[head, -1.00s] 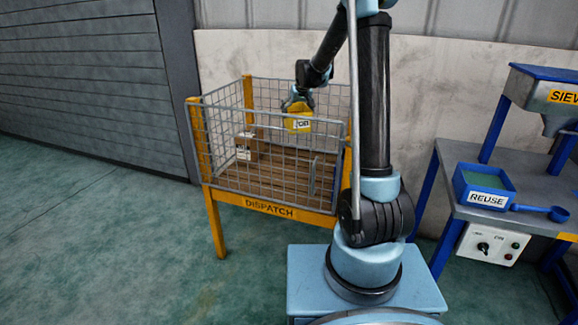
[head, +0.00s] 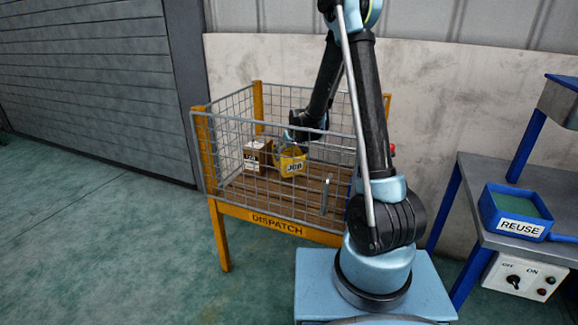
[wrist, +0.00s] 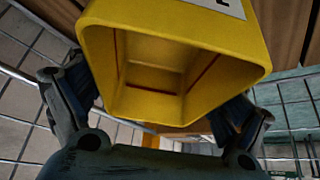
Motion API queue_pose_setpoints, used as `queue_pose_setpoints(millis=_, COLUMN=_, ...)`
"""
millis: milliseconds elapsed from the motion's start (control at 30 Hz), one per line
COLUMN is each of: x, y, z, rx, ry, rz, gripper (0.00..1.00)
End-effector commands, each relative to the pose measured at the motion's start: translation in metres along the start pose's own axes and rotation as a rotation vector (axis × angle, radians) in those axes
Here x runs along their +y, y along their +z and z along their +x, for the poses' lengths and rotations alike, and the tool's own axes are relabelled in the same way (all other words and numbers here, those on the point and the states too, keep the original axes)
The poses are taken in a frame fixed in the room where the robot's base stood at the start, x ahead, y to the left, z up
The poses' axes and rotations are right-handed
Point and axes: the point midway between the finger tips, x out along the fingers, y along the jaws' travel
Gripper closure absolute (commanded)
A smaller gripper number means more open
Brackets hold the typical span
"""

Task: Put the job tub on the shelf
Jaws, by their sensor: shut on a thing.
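The yellow job tub (head: 291,161), with a white label, is inside the wire-sided dispatch cage in the head view. In the wrist view the tub (wrist: 255,50) fills the upper middle, and its open inside looks empty. My gripper (head: 300,130) is at the tub's upper back side in the head view. In the wrist view its two fingers (wrist: 158,115) are on either side of the tub, shut on it. The cage's slatted wooden floor (head: 265,195) is the shelf-like surface below. I cannot tell whether the tub touches it.
A brown box (head: 258,155) with a white label stands just left of the tub in the cage. The cage's wire front (head: 230,175) and yellow posts (head: 204,150) surround the space. A grey bench (head: 480,180) with a blue REUSE tray (head: 516,213) stands at right.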

Motion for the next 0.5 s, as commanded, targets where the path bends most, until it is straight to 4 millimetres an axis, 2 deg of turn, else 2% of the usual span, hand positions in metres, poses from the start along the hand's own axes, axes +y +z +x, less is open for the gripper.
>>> queue_pose_setpoints(millis=233, x=0.002, y=0.005, z=0.009, rx=0.000, ry=0.001, rz=0.002, gripper=0.62)
queue_pose_setpoints(millis=500, x=0.003, y=0.020, z=0.035, rx=0.001, ry=0.002, rz=0.002, gripper=0.62)
